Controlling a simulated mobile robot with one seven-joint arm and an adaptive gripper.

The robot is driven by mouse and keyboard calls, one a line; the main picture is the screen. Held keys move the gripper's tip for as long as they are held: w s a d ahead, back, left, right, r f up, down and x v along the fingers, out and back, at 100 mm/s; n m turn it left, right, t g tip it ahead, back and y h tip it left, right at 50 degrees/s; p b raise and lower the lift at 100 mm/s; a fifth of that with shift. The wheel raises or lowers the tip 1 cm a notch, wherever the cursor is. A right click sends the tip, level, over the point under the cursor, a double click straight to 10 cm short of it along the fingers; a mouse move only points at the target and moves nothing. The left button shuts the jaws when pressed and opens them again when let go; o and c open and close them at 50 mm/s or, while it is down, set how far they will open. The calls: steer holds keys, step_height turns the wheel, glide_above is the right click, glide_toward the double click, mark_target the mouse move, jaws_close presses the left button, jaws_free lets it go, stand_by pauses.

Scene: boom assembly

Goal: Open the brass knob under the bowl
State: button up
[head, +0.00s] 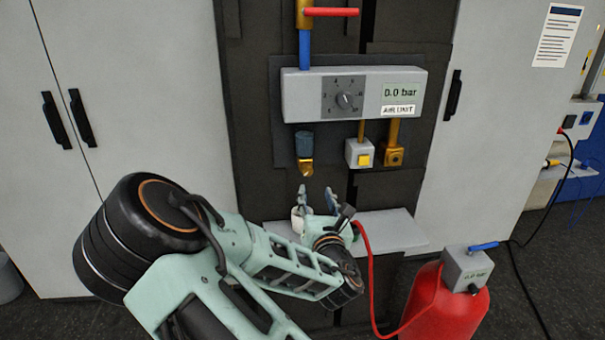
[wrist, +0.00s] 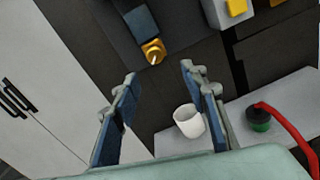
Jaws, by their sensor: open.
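The bowl (head: 304,145) is a dark blue-grey cup under the left end of the grey air unit (head: 300,90). The brass knob (head: 305,168) hangs directly below it. In the wrist view the knob (wrist: 153,50) shows with a small pale tip, and the bowl (wrist: 140,22) is above it. My gripper (head: 318,190) is below the knob in the head view, fingers pointing up. In the wrist view my gripper (wrist: 160,84) is open and empty, its fingers apart, with the knob beyond the fingertips and not touched.
A white cup (wrist: 188,121) stands on the grey shelf (head: 400,230) behind my gripper. A grey box with a yellow button (head: 359,153) and a brass fitting (head: 395,155) are right of the knob. A red hose (head: 372,285) runs to a red tank (head: 450,305).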

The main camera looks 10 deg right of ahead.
mark_target(308, 173)
steer(key=shift+n, duration=0.3)
steer(key=w+p, duration=0.1)
steer(key=w, duration=1)
steer(key=shift+a+r, duration=0.1)
steer(key=shift+a, duration=0.05)
steer(key=shift+s, duration=0.1)
steer(key=shift+c, duration=0.3)
jaws_close()
